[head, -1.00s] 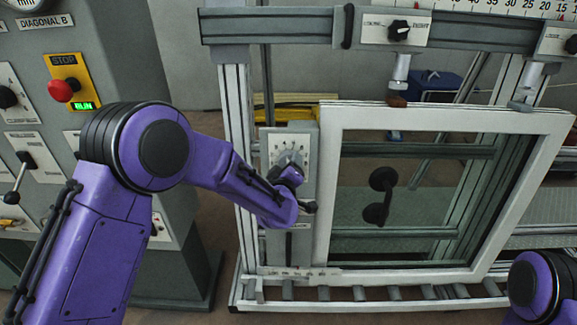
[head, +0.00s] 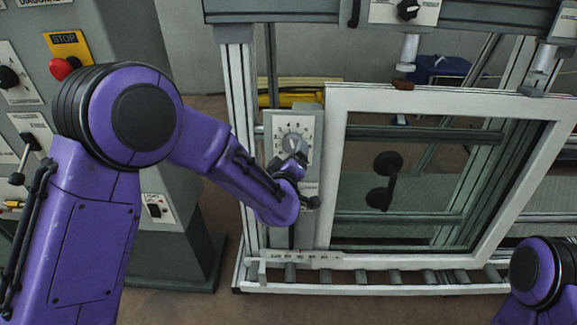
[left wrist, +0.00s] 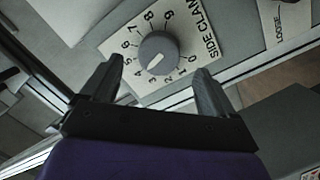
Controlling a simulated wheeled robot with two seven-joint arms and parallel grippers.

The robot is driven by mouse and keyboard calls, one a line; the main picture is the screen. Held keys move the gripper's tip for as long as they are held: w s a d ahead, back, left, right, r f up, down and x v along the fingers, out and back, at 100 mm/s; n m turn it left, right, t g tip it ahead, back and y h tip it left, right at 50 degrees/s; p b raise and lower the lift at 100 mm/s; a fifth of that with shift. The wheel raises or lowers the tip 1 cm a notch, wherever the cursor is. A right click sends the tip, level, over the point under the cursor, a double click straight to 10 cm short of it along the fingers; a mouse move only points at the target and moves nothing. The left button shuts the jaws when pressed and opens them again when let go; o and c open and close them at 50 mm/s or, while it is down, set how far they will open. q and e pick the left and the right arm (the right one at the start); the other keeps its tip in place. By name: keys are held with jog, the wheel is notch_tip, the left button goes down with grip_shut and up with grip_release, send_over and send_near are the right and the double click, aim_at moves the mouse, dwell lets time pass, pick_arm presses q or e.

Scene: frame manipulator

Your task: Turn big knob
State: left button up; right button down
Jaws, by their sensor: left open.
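The big knob (left wrist: 158,53) is a round grey knob with a pale pointer mark, on a white dial plate (left wrist: 190,30) with numbers and the words "SIDE CLAM". In the left wrist view it sits just beyond and between the two fingertips of my left gripper (left wrist: 160,80), which is open. In the head view the knob (head: 293,143) shows on a grey panel left of the white window frame, partly covered by my left gripper (head: 300,165). I cannot tell whether the fingers touch the knob. My right gripper is out of view.
The white window frame (head: 336,180) with a black double suction handle (head: 383,180) stands right of the knob. A grey control cabinet (head: 180,243) with a red stop button (head: 65,68) is at the left. A roller rail (head: 360,277) runs below the frame.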

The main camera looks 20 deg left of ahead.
pick_arm(q)
jog(key=v, duration=0.6)
